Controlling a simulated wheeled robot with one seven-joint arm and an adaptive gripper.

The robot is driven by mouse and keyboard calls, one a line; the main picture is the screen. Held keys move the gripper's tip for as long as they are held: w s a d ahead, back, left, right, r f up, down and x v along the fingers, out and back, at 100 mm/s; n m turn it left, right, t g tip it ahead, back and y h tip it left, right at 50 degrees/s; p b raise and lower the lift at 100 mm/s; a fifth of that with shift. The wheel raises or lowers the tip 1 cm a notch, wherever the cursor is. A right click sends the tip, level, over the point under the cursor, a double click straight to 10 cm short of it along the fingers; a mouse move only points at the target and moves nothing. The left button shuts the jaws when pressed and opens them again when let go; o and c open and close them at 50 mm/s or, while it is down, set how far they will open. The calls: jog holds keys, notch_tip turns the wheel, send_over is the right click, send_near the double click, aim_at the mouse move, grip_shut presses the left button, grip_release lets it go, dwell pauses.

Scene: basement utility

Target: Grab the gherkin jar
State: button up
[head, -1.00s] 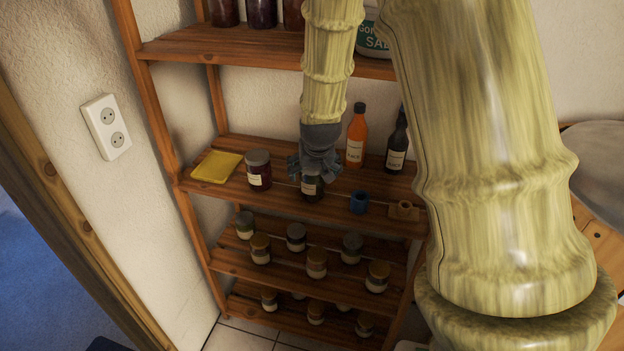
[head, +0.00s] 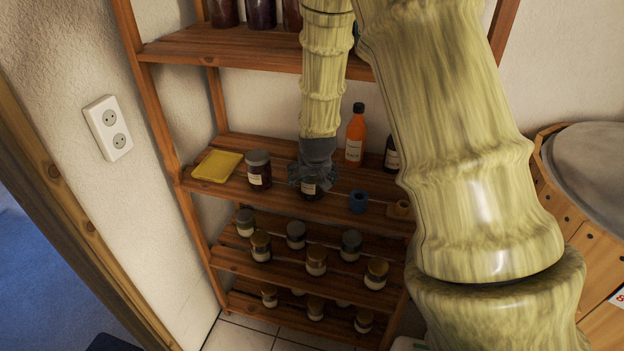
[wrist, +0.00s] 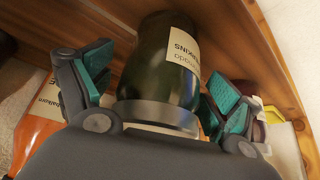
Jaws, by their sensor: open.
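The gherkin jar (wrist: 157,72) is dark green glass with a grey lid and a cream label that partly reads "...RKINS". In the wrist view it stands between the two teal-padded fingers of my gripper (wrist: 160,88), which are open on either side of it. A small gap shows beside the jar, and I cannot tell whether either pad touches it. In the head view my gripper (head: 314,178) is over the jar (head: 309,188) on the middle shelf and hides most of it.
On the same shelf (head: 280,200) stand a dark red jar (head: 258,170) and a yellow cloth-like item (head: 217,166) to the left. An orange bottle (head: 355,135), a dark bottle (head: 391,155) and a blue cup (head: 358,202) are to the right. Lower shelves hold several small jars.

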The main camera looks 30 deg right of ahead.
jog(key=c, duration=1.4)
jog(key=shift+r, duration=0.15)
